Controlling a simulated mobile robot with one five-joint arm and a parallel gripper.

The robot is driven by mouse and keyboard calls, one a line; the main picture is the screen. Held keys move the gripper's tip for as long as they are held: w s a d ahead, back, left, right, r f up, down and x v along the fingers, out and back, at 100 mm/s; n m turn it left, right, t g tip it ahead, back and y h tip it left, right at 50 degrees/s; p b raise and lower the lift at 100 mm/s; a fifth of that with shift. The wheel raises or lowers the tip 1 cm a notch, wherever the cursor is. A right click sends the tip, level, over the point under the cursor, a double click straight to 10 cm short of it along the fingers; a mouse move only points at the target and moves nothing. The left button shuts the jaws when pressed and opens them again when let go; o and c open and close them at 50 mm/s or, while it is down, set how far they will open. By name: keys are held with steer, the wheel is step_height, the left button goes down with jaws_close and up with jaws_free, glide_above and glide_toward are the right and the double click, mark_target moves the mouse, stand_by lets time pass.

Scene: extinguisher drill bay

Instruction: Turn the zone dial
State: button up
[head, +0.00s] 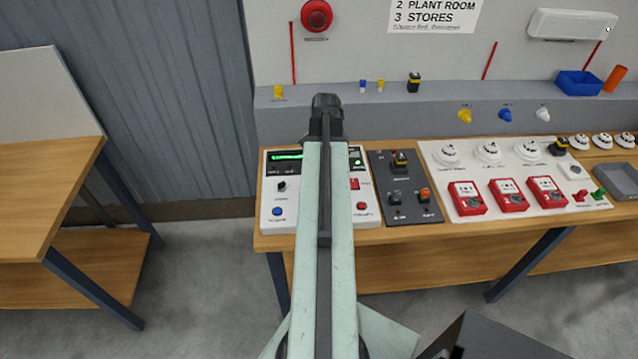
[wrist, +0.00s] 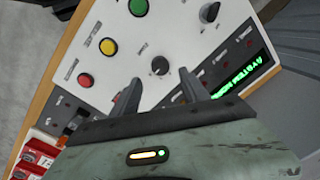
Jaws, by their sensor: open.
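The white control panel (head: 268,222) lies on the wooden bench behind my arm. In the wrist view, a dark round dial (wrist: 160,66) with a pale mark is on the panel's face, between my fingers and just past their tips as seen from the wrist. My gripper (wrist: 159,77) is open and empty. Whether a finger touches the dial I cannot tell. A second black knob (wrist: 209,12) is near the top of the wrist view; a black knob also shows at the panel's left (head: 281,186) in the head view. My arm hides the panel's middle and my fingers there.
Green (wrist: 138,6), yellow (wrist: 108,46) and red (wrist: 85,80) buttons are beside the dial. A lit green display (wrist: 240,82) is on the other side. A dark switch panel (head: 410,209) and a white board with red boxes (head: 466,199) are to the right.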

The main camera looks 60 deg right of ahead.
steer(key=f+b, duration=0.2)
steer(key=f, duration=0.1)
steer(key=f+b, duration=0.2)
steer(key=f, duration=0.1)
steer(key=shift+w+b, duration=0.2)
steer(key=shift+b, duration=0.15)
steer(key=shift+r, duration=0.15)
jaws_close()
steer(key=shift+a, duration=0.1)
